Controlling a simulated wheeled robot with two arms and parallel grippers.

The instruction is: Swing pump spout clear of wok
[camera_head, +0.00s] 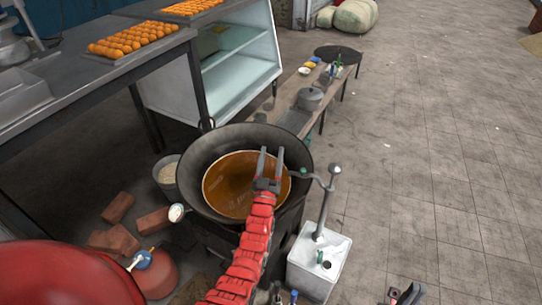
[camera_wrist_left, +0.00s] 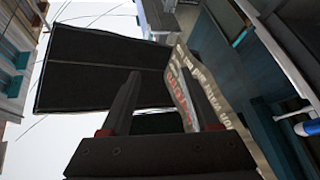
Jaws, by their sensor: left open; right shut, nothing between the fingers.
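The hand pump (camera_head: 327,203) stands upright on a white canister (camera_head: 320,259) at the right of the wok (camera_head: 196,150). Its thin spout (camera_head: 305,174) points left, and its tip is over the wok's right edge. The wok holds brown liquid (camera_head: 226,190). My left gripper (camera_head: 271,151) is open above the liquid, left of the spout tip, with nothing between its fingers. I cannot tell its height from the spout. Its open fingers also show in the left wrist view (camera_wrist_left: 158,105); no pump shows there. My right gripper (camera_head: 408,292) is shut and empty at the bottom edge, right of the canister.
A low bench (camera_head: 295,120) with a pot (camera_head: 310,98) stands behind the wok. A metal counter (camera_head: 95,72) with trays of orange balls is at the upper left. Bricks (camera_head: 118,207) and a red gas cylinder (camera_head: 158,275) lie left. The tiled floor (camera_head: 440,140) at right is clear.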

